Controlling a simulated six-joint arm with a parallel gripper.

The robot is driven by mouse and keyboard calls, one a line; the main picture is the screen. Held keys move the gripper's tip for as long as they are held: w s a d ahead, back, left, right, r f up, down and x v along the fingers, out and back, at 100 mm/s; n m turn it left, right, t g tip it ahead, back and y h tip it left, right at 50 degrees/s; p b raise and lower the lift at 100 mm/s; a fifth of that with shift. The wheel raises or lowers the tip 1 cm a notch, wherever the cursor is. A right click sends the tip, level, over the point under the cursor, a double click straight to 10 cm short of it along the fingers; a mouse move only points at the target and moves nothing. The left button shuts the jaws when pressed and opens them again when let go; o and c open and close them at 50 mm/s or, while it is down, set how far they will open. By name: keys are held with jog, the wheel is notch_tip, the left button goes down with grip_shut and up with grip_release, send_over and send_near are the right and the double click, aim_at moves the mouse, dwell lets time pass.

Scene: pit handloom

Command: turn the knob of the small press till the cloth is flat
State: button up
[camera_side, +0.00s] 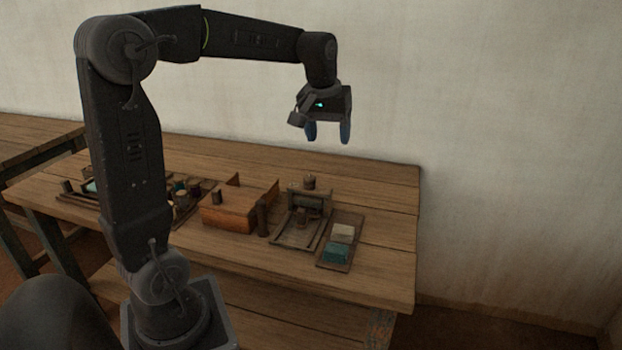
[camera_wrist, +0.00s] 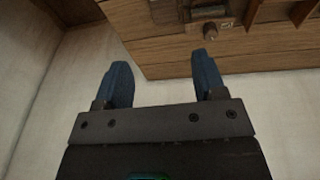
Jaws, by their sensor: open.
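The small press (camera_side: 308,200) stands on the wooden table, with a dark upright frame and a round brown knob (camera_side: 309,182) on top. In the wrist view the knob (camera_wrist: 209,31) shows near the top edge, just beyond the right fingertip, with part of the press (camera_wrist: 208,12) behind it. I cannot make out a cloth in the press. My gripper (camera_side: 328,135) is open and empty, its blue fingers pointing down, well above the table and apart from the press. Both fingers also show in the wrist view (camera_wrist: 161,68).
A tray (camera_side: 330,264) with a pale block (camera_side: 343,232) and a teal block (camera_side: 335,252) lies right of the press. An orange-brown wooden box (camera_side: 229,216) and a dark upright cylinder (camera_side: 262,218) stand left of it. A wall rises behind the table.

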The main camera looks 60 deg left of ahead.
jog(key=w+a+f+n+g, duration=0.1)
jog(key=w+a+f+n, duration=0.25)
jog(key=a, duration=0.55)
jog(key=n+g+h, duration=0.1)
jog(key=n, duration=0.2)
send_over(309, 177)
notch_tip(309, 177, down, 4)
jog(key=shift+m, duration=0.25)
notch_tip(309, 177, down, 13)
jog(key=shift+w+f, duration=0.1)
jog(key=shift+f, duration=0.1)
jog(key=shift+c, duration=0.4)
jog(key=c, duration=0.8)
jog(key=shift+c, duration=0.2)
